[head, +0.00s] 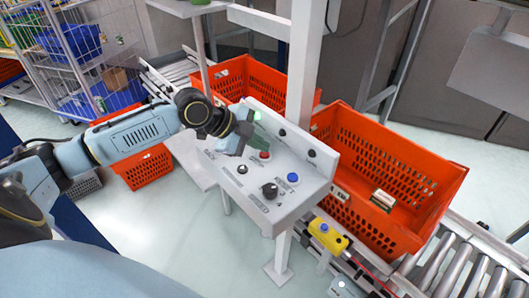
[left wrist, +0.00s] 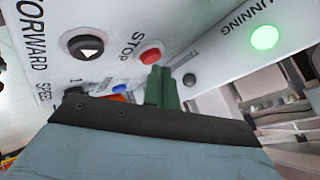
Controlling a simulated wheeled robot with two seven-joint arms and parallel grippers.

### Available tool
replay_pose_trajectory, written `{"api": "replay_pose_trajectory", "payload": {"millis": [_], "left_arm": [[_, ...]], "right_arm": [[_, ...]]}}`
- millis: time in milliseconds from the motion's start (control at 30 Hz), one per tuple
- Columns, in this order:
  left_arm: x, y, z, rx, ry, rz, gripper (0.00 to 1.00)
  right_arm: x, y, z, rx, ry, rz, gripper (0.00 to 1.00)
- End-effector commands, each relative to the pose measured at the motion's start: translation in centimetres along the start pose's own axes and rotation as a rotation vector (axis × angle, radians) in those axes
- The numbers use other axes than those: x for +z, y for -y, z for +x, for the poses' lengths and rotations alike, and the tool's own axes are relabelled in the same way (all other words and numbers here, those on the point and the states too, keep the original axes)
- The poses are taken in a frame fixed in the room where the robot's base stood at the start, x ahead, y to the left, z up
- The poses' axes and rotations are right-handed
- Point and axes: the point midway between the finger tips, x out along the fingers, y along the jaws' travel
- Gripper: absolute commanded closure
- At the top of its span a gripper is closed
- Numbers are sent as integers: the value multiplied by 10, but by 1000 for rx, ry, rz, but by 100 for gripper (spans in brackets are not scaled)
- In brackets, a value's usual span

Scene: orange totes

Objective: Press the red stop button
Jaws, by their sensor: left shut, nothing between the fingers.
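The red stop button (head: 264,155) sits on the white sloped control panel (head: 312,187). In the left wrist view the red button (left wrist: 150,57) is beside the word STOP, and its surface shows clearly. My left gripper (head: 259,142) is over the panel, just behind the button. In the left wrist view its green fingers (left wrist: 162,86) are shut and empty, with their tips close beside the button. I cannot tell whether they touch it. The RUNNING lamp (left wrist: 264,38) glows green. My right gripper is not in view.
The panel also has a blue button (head: 292,177), a black knob (head: 269,189) and a black button (head: 242,169). A white post (head: 304,70) rises behind it. Orange totes (head: 390,165) stand on the roller conveyor (head: 462,270). A yellow box (head: 328,236) is below the panel.

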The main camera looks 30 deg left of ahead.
Motion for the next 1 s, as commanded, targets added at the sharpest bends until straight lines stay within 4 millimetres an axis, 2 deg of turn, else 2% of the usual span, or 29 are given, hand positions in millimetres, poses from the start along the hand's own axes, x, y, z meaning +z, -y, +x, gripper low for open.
{"api": "replay_pose_trajectory", "payload": {"millis": [1000], "left_arm": [[5,-5,7,1,0,-1,100]], "right_arm": [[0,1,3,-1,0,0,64]]}}
